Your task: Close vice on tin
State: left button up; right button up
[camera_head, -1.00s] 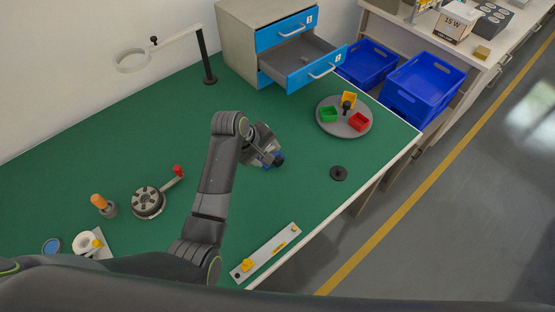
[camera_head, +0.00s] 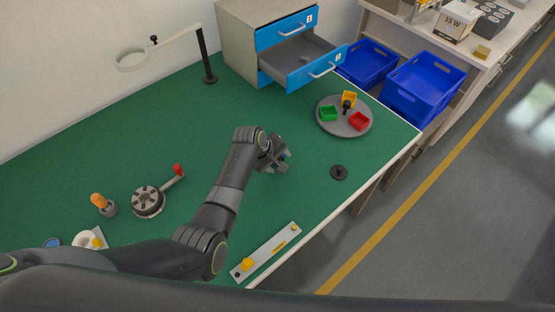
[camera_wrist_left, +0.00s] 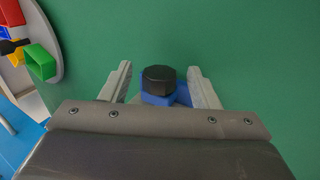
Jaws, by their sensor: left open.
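My left gripper (camera_head: 281,160) is over the middle of the green table, reaching away from me. In the left wrist view its two fingers stand apart, one on each side of a black faceted knob (camera_wrist_left: 159,77), with a gap on both sides. The knob sits on a blue body (camera_wrist_left: 182,95), which looks like the vice. The rest of the vice is hidden behind the gripper body, and in the head view the gripper covers almost all of it. I cannot make out a tin in either view. My right gripper is not in view.
A round grey tray (camera_head: 325,127) with coloured bins stands to the right. A black disc (camera_head: 339,172) lies near the table edge. A crank device (camera_head: 148,202) and an orange-topped tool (camera_head: 103,204) are at left. An open drawer (camera_head: 305,63) juts out behind.

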pick_arm(q)
jog(key=c, duration=1)
jog(key=shift+w+d+r+g+y+p, duration=0.1)
jog(key=shift+r+g+y+p, duration=0.1)
jog(key=shift+g+y+p, duration=0.35)
jog(key=shift+d+g+y, duration=0.1)
jog(key=shift+g+y, duration=0.45)
jog(key=shift+w+d+f+g+y+b, duration=0.1)
jog(key=shift+w+f+g+y+b, duration=0.15)
jog(key=shift+g+y+b, duration=0.85)
jog(key=shift+y+b, duration=0.1)
jog(key=shift+b, duration=0.65)
jog(key=shift+r+g+b, duration=0.1)
jog(key=shift+g+b, duration=0.2)
jog(key=shift+b, duration=0.15)
